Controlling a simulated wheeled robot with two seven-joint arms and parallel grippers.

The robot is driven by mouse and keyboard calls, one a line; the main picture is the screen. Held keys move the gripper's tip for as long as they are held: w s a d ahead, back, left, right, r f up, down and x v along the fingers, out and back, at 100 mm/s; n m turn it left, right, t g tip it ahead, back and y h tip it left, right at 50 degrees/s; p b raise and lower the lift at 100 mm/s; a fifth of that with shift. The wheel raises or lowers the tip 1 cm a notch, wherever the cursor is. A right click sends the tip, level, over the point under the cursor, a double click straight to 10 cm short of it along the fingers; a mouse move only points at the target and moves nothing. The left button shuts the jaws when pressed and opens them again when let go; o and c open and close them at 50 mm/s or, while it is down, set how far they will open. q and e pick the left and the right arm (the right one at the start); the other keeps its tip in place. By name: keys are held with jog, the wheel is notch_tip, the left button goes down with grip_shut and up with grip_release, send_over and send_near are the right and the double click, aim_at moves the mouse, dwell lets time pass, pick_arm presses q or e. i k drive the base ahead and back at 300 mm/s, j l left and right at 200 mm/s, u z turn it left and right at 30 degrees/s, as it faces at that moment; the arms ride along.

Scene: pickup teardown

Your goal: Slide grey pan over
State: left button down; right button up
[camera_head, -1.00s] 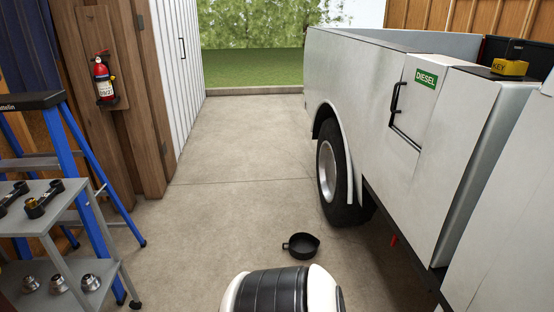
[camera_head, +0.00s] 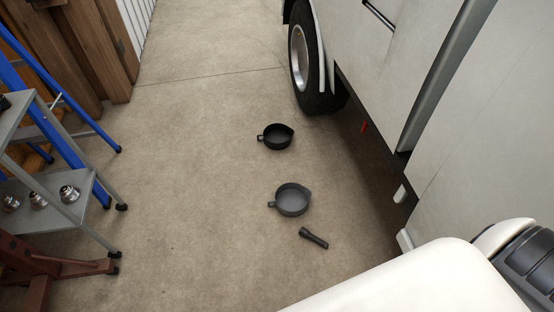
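The grey pan (camera_head: 293,200) lies on the concrete floor near the middle of the view, its small handle pointing left. It looks empty. A black pan (camera_head: 276,137) of similar shape lies farther off on the floor, with its handle also to the left. A dark flashlight (camera_head: 314,238) lies on the floor just in front of the grey pan, apart from it. Neither of my grippers shows in the view. A white and black part of my own body fills the lower right corner.
A white truck (camera_head: 420,90) with a wheel (camera_head: 312,60) stands along the right, with a red piece (camera_head: 364,127) under its edge. A grey cart (camera_head: 62,195) with metal fittings and a blue ladder (camera_head: 75,105) stand at left. The floor between is clear.

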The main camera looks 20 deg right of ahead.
aim_at(292, 199)
jog(key=z, duration=1.1)
jog(key=i+j+z, duration=0.15)
jog(key=z, duration=0.15)
jog(key=i+j+z, duration=0.1)
jog(key=j+z, duration=0.2)
jog(key=i+j+z, duration=0.1)
jog(key=j+z, duration=0.2)
jog(key=j, duration=0.1)
